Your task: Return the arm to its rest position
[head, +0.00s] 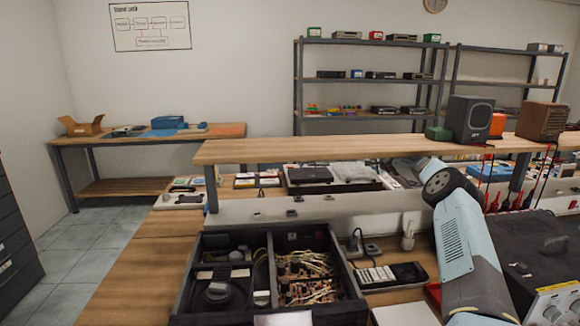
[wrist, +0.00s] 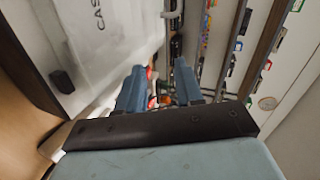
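My gripper (wrist: 158,82) shows in the wrist view with its two blue-grey fingers apart. I see nothing held between them; the background shows through the gap. In the head view my pale blue arm rises at the right, over the workbench, and leans up toward the raised wooden shelf. I cannot make out the fingers in the head view.
A black box with wires (head: 310,265) sits on the bench left of my arm. The raised wooden shelf (head: 330,150) carries a dark speaker (head: 470,118) and a brown box (head: 541,121). A pale lettered case (wrist: 95,40) is close left of my fingers.

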